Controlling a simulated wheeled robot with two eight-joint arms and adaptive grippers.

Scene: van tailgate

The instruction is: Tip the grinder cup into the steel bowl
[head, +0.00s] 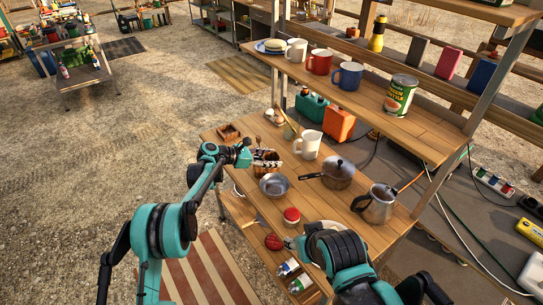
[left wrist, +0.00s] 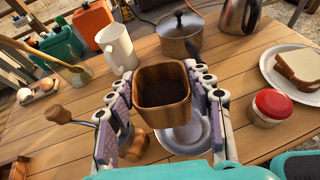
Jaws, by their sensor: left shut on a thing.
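My left gripper (left wrist: 166,103) is shut on the wooden grinder cup (left wrist: 165,112), with its fingers on two sides. The cup looks roughly upright, and dark grounds show inside it. The steel bowl (head: 274,186) stands on the wooden table. In the left wrist view the bowl (left wrist: 187,140) is partly hidden behind the cup. In the head view my left gripper (head: 264,160) is just behind the bowl, apart from it. A crank with a wooden knob (left wrist: 60,115) shows left of the gripper. My right arm is at the front, and its fingers are not clear.
A white mug (head: 308,145), a lidded pot (head: 338,173) and a steel jug (head: 376,204) stand behind and right of the bowl. A red-lidded jar (head: 291,216) is in front. The upper shelf (head: 430,135) with mugs and a can overhangs the back.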

